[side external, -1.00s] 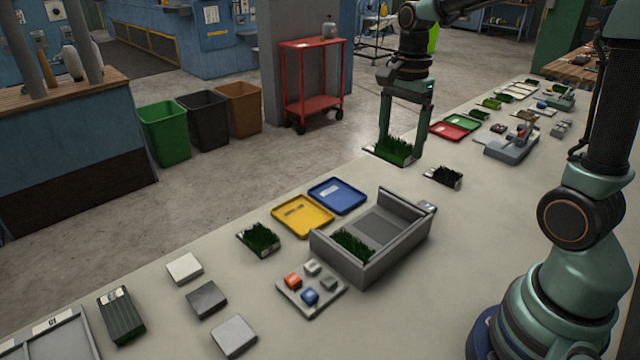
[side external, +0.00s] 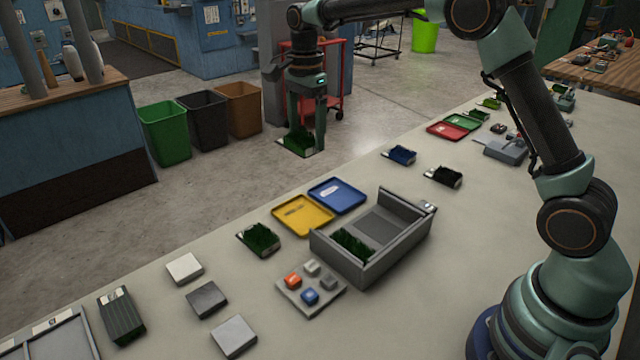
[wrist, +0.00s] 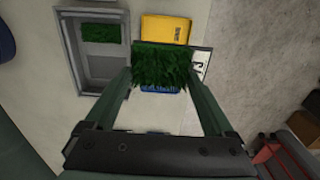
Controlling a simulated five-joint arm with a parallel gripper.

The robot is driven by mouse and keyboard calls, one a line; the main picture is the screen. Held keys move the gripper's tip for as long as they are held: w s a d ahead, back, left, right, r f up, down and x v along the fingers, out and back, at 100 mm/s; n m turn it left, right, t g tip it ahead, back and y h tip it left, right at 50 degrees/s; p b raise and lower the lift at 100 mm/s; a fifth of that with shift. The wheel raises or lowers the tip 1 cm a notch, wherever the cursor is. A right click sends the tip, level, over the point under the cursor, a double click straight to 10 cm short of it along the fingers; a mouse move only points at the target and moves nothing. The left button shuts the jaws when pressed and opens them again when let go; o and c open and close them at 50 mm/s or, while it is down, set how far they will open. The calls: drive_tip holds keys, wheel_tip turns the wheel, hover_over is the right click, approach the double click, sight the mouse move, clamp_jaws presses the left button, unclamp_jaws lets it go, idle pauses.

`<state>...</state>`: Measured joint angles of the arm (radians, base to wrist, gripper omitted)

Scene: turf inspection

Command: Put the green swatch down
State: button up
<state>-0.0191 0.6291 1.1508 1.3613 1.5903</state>
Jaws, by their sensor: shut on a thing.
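My gripper (side external: 304,144) is shut on a green swatch (side external: 298,141), a grass-topped piece with a pale label edge. The swatch is held in the air and shows in front of the floor beyond the table edge. In the wrist view my gripper (wrist: 160,77) has a finger on each side of the swatch (wrist: 164,62). There the swatch overlaps the blue tray (wrist: 172,91) and a corner of the yellow tray (wrist: 165,27), hiding most of the blue one.
On the table (side external: 400,290) lie the yellow tray (side external: 303,227), the blue tray (side external: 352,207) and a grey bin (side external: 390,260) holding grass. Another grass swatch (side external: 260,237), a dark one (side external: 443,176) and a blue one (side external: 400,154) lie loose. Table around the blue swatch is clear.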

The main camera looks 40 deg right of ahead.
sight(309, 217)
wheel_tip(309, 217, down, 19)
drive_tip(key=shift+r, duration=0.1)
idle(0.4)
drive_tip(key=shift+f, duration=0.3)
